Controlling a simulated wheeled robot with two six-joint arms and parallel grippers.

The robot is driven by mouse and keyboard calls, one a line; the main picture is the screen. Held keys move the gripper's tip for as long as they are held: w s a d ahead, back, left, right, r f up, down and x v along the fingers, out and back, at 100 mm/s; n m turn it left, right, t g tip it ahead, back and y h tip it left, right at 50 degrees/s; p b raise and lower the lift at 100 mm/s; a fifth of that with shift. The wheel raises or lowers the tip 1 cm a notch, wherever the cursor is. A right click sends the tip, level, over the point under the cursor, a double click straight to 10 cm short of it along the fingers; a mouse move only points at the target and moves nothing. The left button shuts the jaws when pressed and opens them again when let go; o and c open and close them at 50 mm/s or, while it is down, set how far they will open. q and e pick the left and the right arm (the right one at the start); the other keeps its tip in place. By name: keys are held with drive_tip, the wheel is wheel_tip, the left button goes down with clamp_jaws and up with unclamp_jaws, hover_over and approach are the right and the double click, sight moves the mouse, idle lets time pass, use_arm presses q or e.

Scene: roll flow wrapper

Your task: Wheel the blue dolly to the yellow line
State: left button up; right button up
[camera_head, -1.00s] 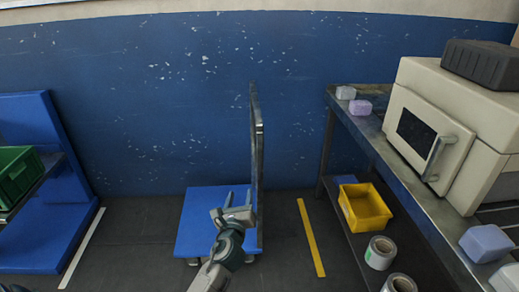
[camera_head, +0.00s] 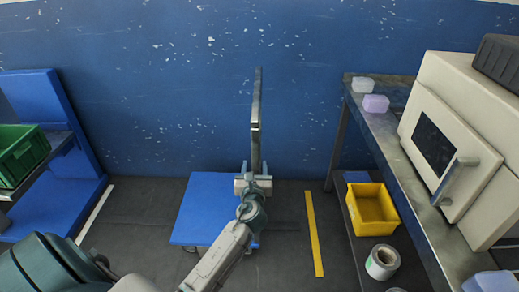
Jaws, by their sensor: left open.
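The blue dolly (camera_head: 205,205) stands on the dark floor, its flat blue deck left of the yellow line (camera_head: 314,235). Its upright handle (camera_head: 256,120) rises from the right side of the deck and shows nearly edge-on. A strip of bare floor lies between the deck and the line. My left gripper (camera_head: 254,168) is open, low at the handle, with one finger showing on each side of it. I cannot tell whether a finger touches it. My left forearm hides the deck's lower right part. My right gripper is not in view.
A metal bench with a beige machine (camera_head: 455,150) stands on the right. Its lower shelf holds a yellow bin (camera_head: 371,208) and a roll (camera_head: 382,262). A blue rack with a green crate (camera_head: 22,155) is on the left, beside a white floor line (camera_head: 95,213). A blue wall closes the back.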

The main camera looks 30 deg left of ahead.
sight(255, 157)
use_arm(q)
drive_tip(key=x, duration=0.7)
drive_tip(key=shift+w+a, duration=0.15)
drive_tip(key=shift+w, duration=0.05)
drive_tip(key=shift+w+a, duration=0.35)
drive_tip(key=shift+w, duration=0.1)
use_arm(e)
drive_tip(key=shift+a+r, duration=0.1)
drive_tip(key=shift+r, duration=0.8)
use_arm(q)
clamp_jaws()
